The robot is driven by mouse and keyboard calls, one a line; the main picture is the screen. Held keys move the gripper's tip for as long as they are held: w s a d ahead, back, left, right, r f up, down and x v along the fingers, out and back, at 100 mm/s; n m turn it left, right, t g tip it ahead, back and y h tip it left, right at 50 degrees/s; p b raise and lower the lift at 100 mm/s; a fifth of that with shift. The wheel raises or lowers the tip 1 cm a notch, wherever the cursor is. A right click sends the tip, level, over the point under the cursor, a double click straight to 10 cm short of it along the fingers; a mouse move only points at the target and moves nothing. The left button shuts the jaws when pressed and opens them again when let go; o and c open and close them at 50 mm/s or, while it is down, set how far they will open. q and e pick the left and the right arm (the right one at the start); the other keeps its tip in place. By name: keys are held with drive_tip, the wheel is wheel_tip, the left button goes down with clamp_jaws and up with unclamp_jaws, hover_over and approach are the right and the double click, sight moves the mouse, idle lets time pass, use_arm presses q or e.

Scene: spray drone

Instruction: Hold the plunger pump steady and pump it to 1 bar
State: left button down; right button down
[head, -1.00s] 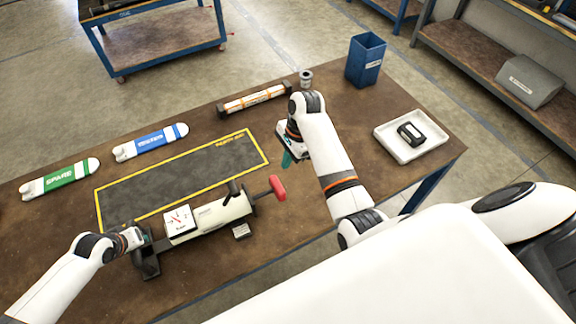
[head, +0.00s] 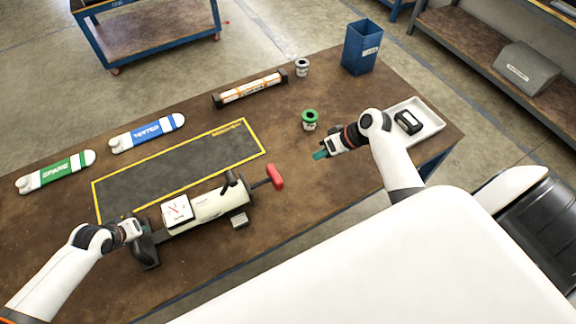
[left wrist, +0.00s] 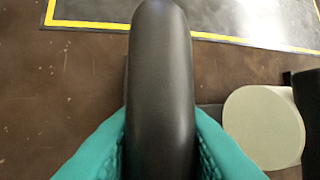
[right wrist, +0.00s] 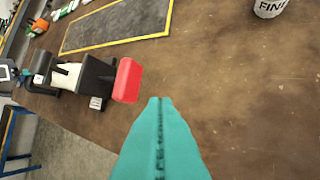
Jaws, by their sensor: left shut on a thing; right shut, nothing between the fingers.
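The plunger pump (head: 218,203) lies on its side on the bench, a cream cylinder with black end parts, a gauge box (head: 176,210) on top and a red handle (head: 274,177) at its right end. The red handle also shows in the right wrist view (right wrist: 127,80). My left gripper (head: 137,229) is shut on the pump's black bar at its left end; the teal fingers flank this black bar (left wrist: 160,80) in the left wrist view. My right gripper (head: 320,155) is shut and empty, to the right of the red handle and apart from it. The gauge reading is too small to tell.
A green-topped spool (head: 309,120) stands just beyond my right gripper. A yellow-bordered mat (head: 180,170) lies behind the pump. Green (head: 56,171) and blue (head: 147,133) labelled pieces, an orange-white tube (head: 250,90), a grey spool (head: 302,67), a blue bin (head: 362,47) and a white tray (head: 428,112) stand farther off.

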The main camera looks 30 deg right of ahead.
sight(275, 177)
idle(0.4)
drive_tip(key=x, duration=1)
drive_tip(key=shift+a, duration=1.95)
use_arm(q)
drive_tip(key=shift+d, duration=0.15)
use_arm(e)
drive_tip(key=a, duration=0.7)
drive_tip(key=shift+w, duration=0.1)
